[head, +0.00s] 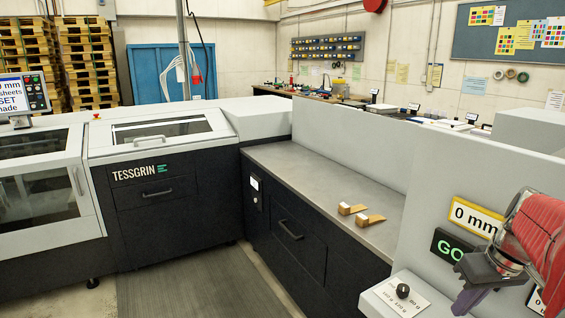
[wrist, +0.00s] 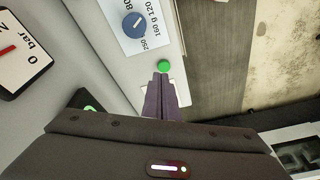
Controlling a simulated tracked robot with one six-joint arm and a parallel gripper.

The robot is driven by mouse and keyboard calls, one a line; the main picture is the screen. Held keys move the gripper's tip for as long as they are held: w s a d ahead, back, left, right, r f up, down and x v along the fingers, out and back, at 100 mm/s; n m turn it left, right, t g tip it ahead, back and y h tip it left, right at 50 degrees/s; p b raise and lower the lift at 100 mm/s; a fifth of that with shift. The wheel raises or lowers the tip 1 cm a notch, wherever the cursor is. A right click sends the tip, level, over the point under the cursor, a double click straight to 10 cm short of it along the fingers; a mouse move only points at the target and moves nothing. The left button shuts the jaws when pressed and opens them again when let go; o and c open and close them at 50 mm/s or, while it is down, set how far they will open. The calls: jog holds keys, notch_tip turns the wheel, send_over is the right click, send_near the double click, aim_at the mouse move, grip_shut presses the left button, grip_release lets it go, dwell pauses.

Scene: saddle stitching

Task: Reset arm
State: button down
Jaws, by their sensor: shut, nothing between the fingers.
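My gripper (head: 470,300) is at the lower right of the head view, in front of the machine's grey panel. It is dark purple and shut, with nothing between its fingers. In the wrist view the closed fingers (wrist: 164,92) point toward a green round button (wrist: 164,67) on a light panel. I cannot tell whether the fingertips touch the button. My red-sleeved arm (head: 543,235) reaches in from the right edge.
A knob (head: 403,290) sits on a panel left of my gripper and also shows in the wrist view (wrist: 135,25). A "0 mm" sign (head: 475,216) and a green "GO" sign (head: 449,247) are close behind. Two small cardboard pieces (head: 351,208) lie on the grey counter (head: 330,170).

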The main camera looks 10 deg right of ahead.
jog(key=s+a+t, duration=0.1)
jog(key=s+a, duration=0.1)
jog(key=a, duration=1.2)
jog(key=s+a+n+t, duration=0.1)
jog(key=s+a, duration=0.2)
jog(key=a, duration=1.1)
jog(key=shift+s+a+f+t, duration=0.15)
jog(key=shift+s+a+t, duration=0.1)
jog(key=shift+a+t, duration=0.15)
